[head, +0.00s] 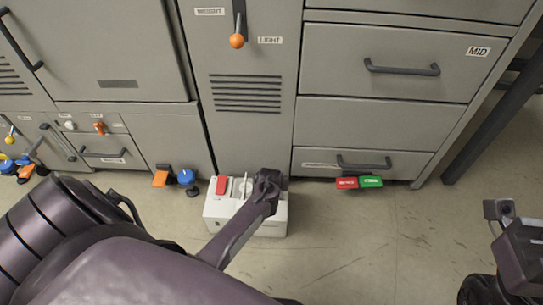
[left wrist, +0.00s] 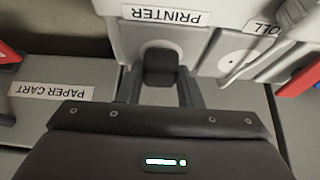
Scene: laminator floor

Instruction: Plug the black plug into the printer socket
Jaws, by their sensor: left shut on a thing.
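The black plug (left wrist: 160,68) is between the fingers of my left gripper (left wrist: 160,88), which is shut on it. I cannot tell how far the plug sits in the socket. In the head view my left gripper (head: 268,186) is over the right part of the white socket box (head: 222,208) on the floor; it hides the plug and socket there. My right arm's dark end (head: 515,245) shows at the right edge, its fingers unclear.
The box has a red part (head: 221,185) and a white cord or lever (head: 243,187). Grey cabinets (head: 245,130) stand behind. Red (head: 347,183) and green (head: 371,181) blocks are right of the box. Front floor (head: 350,235) is clear. A PAPER CART label (left wrist: 50,90) shows.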

